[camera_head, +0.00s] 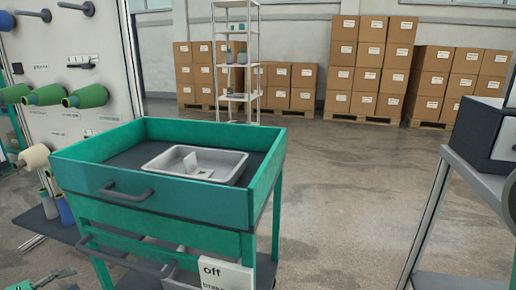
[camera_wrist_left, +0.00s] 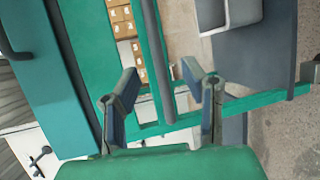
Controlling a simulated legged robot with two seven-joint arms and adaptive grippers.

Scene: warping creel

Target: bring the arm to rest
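My left gripper (camera_head: 60,276) shows small at the bottom left corner of the head view, low beside the teal cart (camera_head: 150,203). Its two fingers also show in the left wrist view (camera_wrist_left: 162,88), spread apart. Nothing is held between them; a grey bar and green frame parts lie behind the gap, and I cannot tell how far off they are. My right gripper is not in view. A grey metal tray (camera_head: 232,160) rests in the cart's top, with small pale pieces in it.
A creel panel (camera_head: 75,50) with green cones (camera_head: 88,96) stands left of the cart. A sign (camera_head: 226,276) shows at the cart's front. A grey stand (camera_head: 470,172) with a dark box is at the right. Cartons (camera_head: 368,60) and a shelf are behind. Floor between is clear.

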